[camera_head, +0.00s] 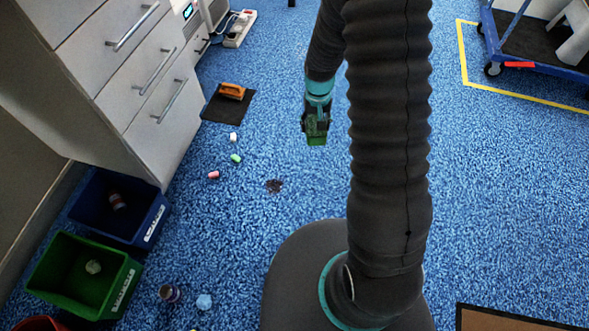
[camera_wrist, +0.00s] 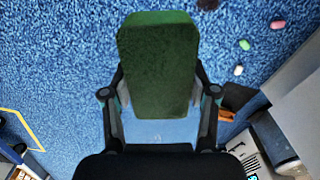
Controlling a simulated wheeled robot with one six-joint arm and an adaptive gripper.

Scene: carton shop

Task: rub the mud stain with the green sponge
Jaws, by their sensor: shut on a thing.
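The mud stain (camera_head: 274,186) is a small dark brown patch on the blue carpet, left of my base; part of it shows at the top edge of the wrist view (camera_wrist: 207,4). My gripper (camera_head: 317,122) is shut on the green sponge (camera_head: 316,140) and holds it above the floor, apart from the stain. In the head view the sponge is up and to the right of the stain. In the wrist view the sponge (camera_wrist: 158,65) sits between both fingers and hides the floor behind it.
Pink, green and white pieces (camera_head: 235,158) lie near the stain. An orange-handled brush (camera_head: 231,91) rests on a dark mat (camera_head: 226,106). Blue (camera_head: 122,231) and green (camera_head: 84,270) bins stand left below the drawers (camera_head: 120,75). A blue cart (camera_head: 535,48) is far right.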

